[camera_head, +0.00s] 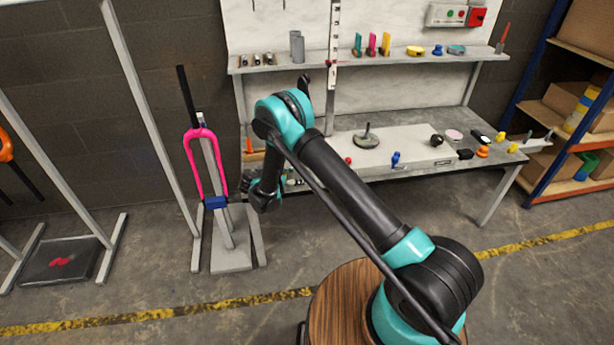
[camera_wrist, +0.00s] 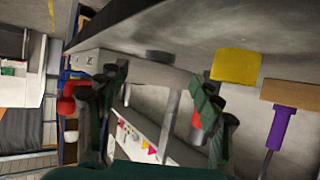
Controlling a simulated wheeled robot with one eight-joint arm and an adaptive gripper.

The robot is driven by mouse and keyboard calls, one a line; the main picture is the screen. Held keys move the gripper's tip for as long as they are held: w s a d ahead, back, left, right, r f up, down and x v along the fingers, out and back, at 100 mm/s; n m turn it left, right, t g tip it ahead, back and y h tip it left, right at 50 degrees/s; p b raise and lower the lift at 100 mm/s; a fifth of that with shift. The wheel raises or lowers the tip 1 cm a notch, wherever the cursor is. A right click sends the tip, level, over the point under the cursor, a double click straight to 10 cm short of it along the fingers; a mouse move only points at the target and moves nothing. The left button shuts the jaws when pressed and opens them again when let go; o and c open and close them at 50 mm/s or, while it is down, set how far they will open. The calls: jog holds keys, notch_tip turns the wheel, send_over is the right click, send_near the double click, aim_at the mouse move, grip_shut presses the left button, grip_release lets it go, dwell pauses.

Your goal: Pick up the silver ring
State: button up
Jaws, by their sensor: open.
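I cannot clearly pick out a silver ring in either view. A dark grey round disc (camera_wrist: 160,56) lies on a grey surface in the wrist view, beyond my fingers; I cannot tell whether it is a ring. In the head view a round grey piece with an upright pin (camera_head: 367,141) stands on the bench's pale board. My gripper (camera_wrist: 158,108) is open, with its two dark green fingers wide apart and nothing seen held between them.
The workbench (camera_head: 480,181) carries small coloured parts at its right. A shelf (camera_head: 385,61) above holds several small items. A pink fork (camera_head: 190,165) on a stand is at the left. A blue-and-orange rack (camera_head: 530,115) stands right. Floor in front is clear.

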aim_at(303, 175)
jog(key=x, duration=0.4)
jog(key=shift+d, duration=0.1)
jog(key=c, duration=1.1)
notch_tip(303, 175, up, 20)
